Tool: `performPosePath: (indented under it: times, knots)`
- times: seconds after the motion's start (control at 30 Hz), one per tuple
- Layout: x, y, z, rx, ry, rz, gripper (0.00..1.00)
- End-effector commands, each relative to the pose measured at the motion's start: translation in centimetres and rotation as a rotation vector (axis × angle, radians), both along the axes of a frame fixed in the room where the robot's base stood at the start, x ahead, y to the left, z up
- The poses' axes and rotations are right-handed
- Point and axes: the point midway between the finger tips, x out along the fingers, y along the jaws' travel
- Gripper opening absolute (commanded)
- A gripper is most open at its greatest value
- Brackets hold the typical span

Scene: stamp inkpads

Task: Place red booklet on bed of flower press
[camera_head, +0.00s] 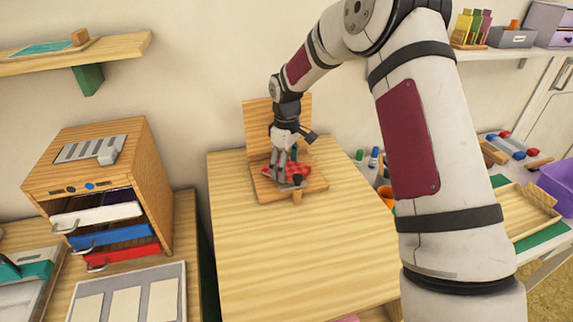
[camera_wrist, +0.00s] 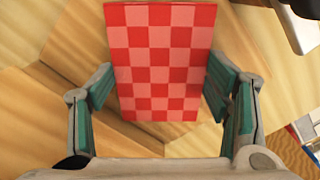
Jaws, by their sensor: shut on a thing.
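The red booklet (camera_wrist: 160,60), with a red and pink checked cover, lies between the finger pads of my gripper (camera_wrist: 160,88) in the wrist view. The pads are at its two side edges, and my gripper is shut on it. In the head view the booklet (camera_head: 292,169) shows under my gripper (camera_head: 285,174), over the flower press bed (camera_head: 266,192). The wooden press has a flat bed and a raised board (camera_head: 257,122) behind it. I cannot tell whether the booklet touches the bed. My fingers partly hide it in the head view.
The table (camera_head: 260,250) is clear in front of the press. A wooden drawer cabinet (camera_head: 95,165) with open white, blue and red drawers stands at left. Small bottles (camera_head: 373,156) and an orange cup (camera_head: 386,194) are at right. A wooden tray (camera_head: 528,208) lies farther right.

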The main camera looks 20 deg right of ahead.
Motion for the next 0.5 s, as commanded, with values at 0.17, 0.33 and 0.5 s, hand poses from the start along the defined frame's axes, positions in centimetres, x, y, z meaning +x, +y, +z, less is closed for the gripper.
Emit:
performPosePath:
  times: [0.17,0.33,0.5]
  knots:
    - [-0.01,0.01,-0.12,0.001,0.001,0.0,0.91]
    - [-0.01,0.01,-0.1,0.0,0.0,0.0,0.91]
    - [0.0,0.0,0.14,0.0,0.0,0.0,0.91]
